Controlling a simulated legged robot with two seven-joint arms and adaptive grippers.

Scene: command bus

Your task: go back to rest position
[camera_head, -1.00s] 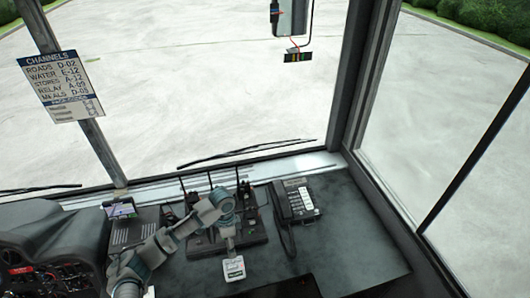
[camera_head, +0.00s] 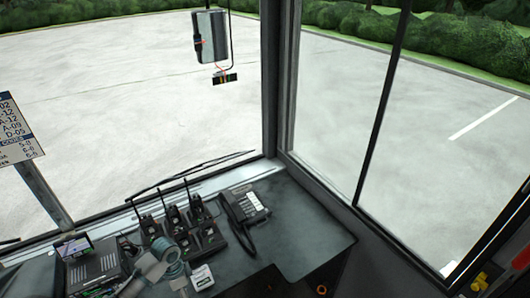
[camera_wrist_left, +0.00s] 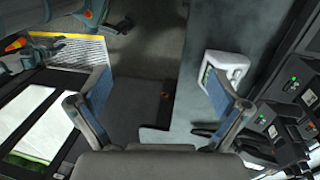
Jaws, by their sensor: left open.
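My left arm comes in low at the left in the head view. Its gripper (camera_head: 178,284) is near the bottom edge, just left of a small white device (camera_head: 201,278) on the dark dashboard. In the left wrist view the gripper (camera_wrist_left: 158,85) is open, with its two blue-padded fingers wide apart and nothing between them. The white device (camera_wrist_left: 228,66) shows beside and beyond the right finger, at the counter's edge; I cannot tell whether they touch. My right gripper is not in view.
Several radios stand in a charger (camera_head: 208,241) behind the gripper. A desk phone (camera_head: 246,206) is to the right. A small screen (camera_head: 76,247) sits on a box at left. The dashboard right of the phone is clear. Windows and frame posts bound the front.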

